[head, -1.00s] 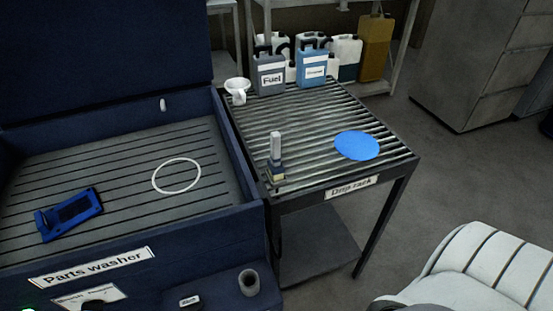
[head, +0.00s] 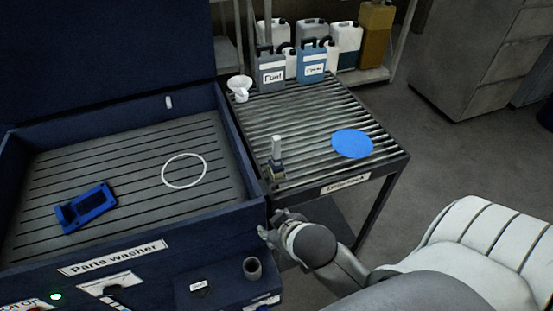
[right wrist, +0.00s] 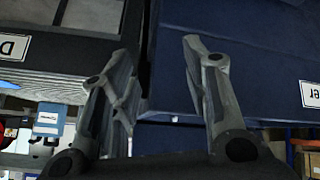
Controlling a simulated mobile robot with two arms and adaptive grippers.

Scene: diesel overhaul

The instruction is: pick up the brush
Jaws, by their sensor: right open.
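The brush (head: 277,158) stands upright at the near left corner of the drip rack (head: 345,184), its pale handle up and its darker, tan-banded end down. My right gripper (head: 268,228) is in front of the rack's near left corner, below and nearer than the brush, and apart from it. In the right wrist view its two fingers (right wrist: 158,50) are spread with nothing between them. The brush is not seen in the right wrist view. My left gripper is out of view.
On the rack are a blue disc (head: 352,143), a white funnel (head: 240,88) and a fuel can (head: 271,72). The rack's middle is clear.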

